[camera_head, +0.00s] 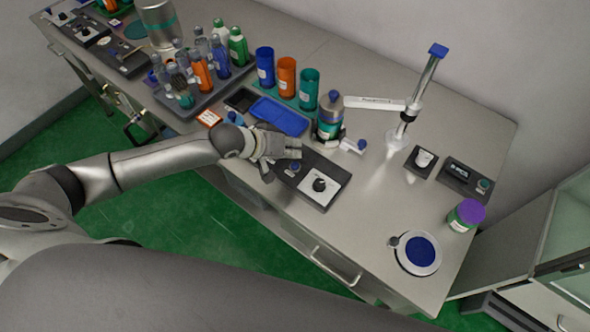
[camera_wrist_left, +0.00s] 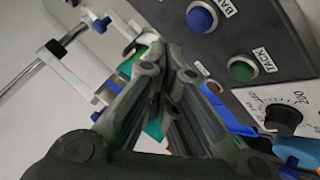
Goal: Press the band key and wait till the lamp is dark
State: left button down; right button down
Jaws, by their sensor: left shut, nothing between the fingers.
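A dark control box (camera_head: 335,171) lies on the bench, with a dial on a white plate (camera_head: 318,186) and a blue key (camera_head: 295,167). In the left wrist view its blue key (camera_wrist_left: 202,17) has a partly cut-off label starting "BA", and a green key (camera_wrist_left: 242,68) is labelled TACK. The dial (camera_wrist_left: 283,120) is there too. My left gripper (camera_head: 297,148) is shut and empty, just beyond the blue key in the head view. In the left wrist view its fingers (camera_wrist_left: 178,72) meet beside the box, apart from the blue key. I cannot make out a lamp or its state. My right gripper is not in view.
A bottle (camera_head: 329,113) and a stand with a white arm (camera_head: 375,103) are close behind my gripper. A blue tray (camera_head: 279,116), several cups and a bottle rack stand to the left. A purple-lidded jar (camera_head: 466,215) and a round blue pad (camera_head: 420,250) are at the right.

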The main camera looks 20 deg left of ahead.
aim_at(293, 162)
pick_arm(q)
notch_tip(293, 162, down, 2)
jog(key=shift+f+b, duration=0.1)
jog(key=shift+b, duration=0.2)
dwell(0.9)
dwell(0.3)
jog(key=shift+f, duration=0.4)
jog(key=shift+f, duration=0.45)
dwell(0.7)
jog(key=shift+r, duration=0.1)
jog(key=shift+r+p, duration=0.75)
jog(key=shift+p, duration=0.15)
